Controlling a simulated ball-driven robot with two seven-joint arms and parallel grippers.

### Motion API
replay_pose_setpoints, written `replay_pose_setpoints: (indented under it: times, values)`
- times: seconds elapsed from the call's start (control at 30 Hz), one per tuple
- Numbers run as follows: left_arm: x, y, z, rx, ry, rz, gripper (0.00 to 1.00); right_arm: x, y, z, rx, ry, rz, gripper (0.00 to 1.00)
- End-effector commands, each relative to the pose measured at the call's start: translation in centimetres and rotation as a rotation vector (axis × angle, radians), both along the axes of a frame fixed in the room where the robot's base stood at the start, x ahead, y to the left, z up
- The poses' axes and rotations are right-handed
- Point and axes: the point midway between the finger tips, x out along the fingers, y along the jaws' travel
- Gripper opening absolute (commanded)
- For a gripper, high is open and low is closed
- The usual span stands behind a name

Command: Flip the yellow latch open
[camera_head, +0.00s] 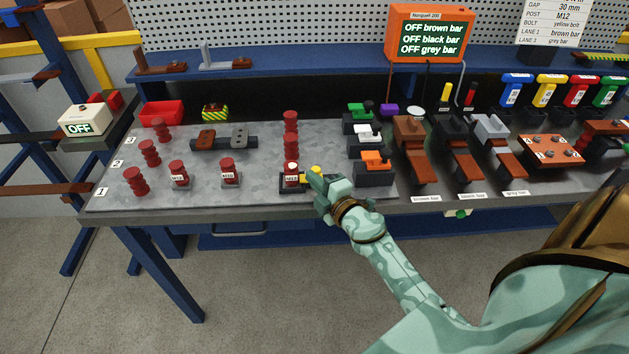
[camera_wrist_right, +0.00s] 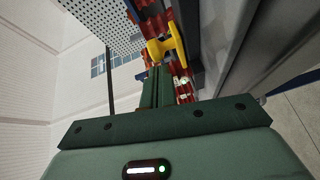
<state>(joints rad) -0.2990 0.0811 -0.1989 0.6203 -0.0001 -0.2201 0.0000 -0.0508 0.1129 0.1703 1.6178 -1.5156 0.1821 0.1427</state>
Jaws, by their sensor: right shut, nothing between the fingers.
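The yellow latch (camera_head: 313,171) is on the dark base of the red post labelled M12 (camera_head: 291,171), near the front edge of the grey bench top. My right gripper (camera_head: 318,184) is shut and empty, with its fingertips right beside the latch and partly covering it. My left gripper is not in view.
Red posts (camera_head: 231,173) stand to the left. Clamps with green, white and orange tops, including the orange one (camera_head: 375,161), stand just right of the gripper. A taller red post (camera_head: 291,122) is behind the latch. The orange display (camera_head: 430,35) reads OFF for all bars.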

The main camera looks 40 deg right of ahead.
Motion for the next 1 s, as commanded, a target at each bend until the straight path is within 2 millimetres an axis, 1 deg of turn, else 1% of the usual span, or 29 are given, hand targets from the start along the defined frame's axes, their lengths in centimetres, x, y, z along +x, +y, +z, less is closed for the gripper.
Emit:
replay_pose_setpoints:
  times: [0.27,0.4,0.5,0.8,1.0]
  values:
    - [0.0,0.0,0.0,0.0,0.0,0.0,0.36,-0.1,-0.1,0.0,0.0,0.0,0.0,0.0]
    - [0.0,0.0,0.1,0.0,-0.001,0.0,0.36,-0.9,-1.5,0.0,-0.001,0.001,-0.001,0.0]
    - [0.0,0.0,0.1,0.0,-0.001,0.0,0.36,-1.2,-2.0,0.1,-0.001,0.0,0.0,0.0]
    - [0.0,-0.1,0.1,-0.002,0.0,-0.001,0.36,-1.2,-1.9,0.1,0.0,-0.001,-0.001,0.0]
    - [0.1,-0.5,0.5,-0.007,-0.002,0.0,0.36,-0.9,-1.9,0.4,0.0,-0.001,0.001,0.0]
